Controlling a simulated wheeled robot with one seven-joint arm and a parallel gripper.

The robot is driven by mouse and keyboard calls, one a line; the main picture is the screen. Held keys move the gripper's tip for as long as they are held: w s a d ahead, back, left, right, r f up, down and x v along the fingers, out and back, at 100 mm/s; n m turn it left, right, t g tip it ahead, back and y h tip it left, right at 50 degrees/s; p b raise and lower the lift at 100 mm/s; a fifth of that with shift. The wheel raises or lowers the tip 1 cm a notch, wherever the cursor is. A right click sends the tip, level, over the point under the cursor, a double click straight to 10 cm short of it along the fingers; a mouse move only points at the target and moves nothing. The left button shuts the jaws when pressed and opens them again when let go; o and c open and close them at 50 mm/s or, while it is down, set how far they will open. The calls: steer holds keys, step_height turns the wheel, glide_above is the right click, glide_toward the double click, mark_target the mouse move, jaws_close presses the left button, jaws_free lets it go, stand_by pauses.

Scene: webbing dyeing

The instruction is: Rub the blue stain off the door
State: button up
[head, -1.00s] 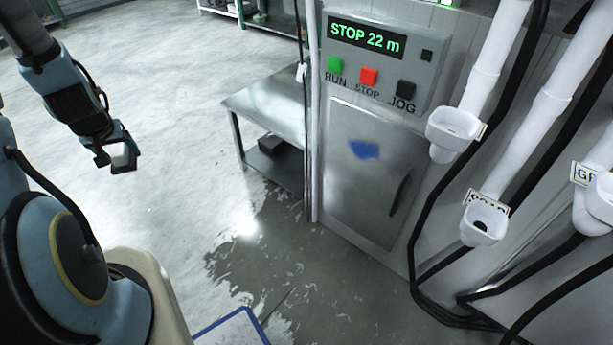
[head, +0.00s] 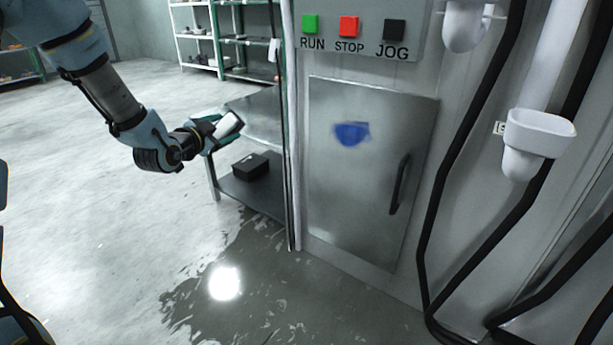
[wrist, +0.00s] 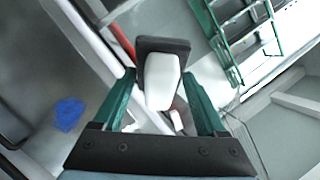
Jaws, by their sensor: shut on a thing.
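The blue stain (head: 351,133) is a small patch on the upper part of the grey metal door (head: 345,200), which has a dark handle at its right. The stain also shows at the left of the wrist view (wrist: 69,114). My gripper (head: 226,128) is left of the door, apart from it, in front of the metal table. It is shut on a white block-like thing with a dark backing, seen between the green fingers in the wrist view (wrist: 162,82). Nothing touches the stain.
The RUN, STOP and JOG buttons (head: 349,27) are above the door. White cups (head: 536,135) and black hoses hang at the right. A thin post (head: 291,150) and a metal table (head: 262,197) holding a black box stand left of the door. The floor in front looks wet.

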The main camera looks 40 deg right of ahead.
steer(key=shift+s+d+f+m+g+h+b, duration=0.65)
steer(key=shift+s+d+m+g+h+b, duration=0.75)
steer(key=shift+s+d+b, duration=1.55)
steer(key=shift+s+d+f+m+g+h+b, duration=0.65)
steer(key=shift+s+d+m+g+h+b, duration=1.1)
steer(key=shift+d, duration=2)
steer(key=shift+s+d+f+m+g+h+b, duration=0.65)
steer(key=shift+s+d+m+g+b, duration=0.6)
steer(key=shift+s+d+b, duration=1.85)
steer(key=shift+w+d, duration=0.25)
steer(key=shift+d, duration=0.35)
steer(key=shift+w+d, duration=0.25)
steer(key=shift+d, duration=0.3)
steer(key=shift+s+d+b, duration=0.2)
steer(key=shift+s+b, duration=0.05)
steer(key=shift+s, duration=0.75)
steer(key=shift+s+d+b, duration=0.2)
steer(key=shift+s, duration=0.75)
steer(key=shift+s+d+b, duration=0.2)
steer(key=shift+s, duration=0.5)
steer(key=shift+s+d+b, duration=0.25)
steer(key=shift+s, duration=0.4)
steer(key=shift+s+d+b, duration=0.2)
steer(key=shift+s, duration=0.5)
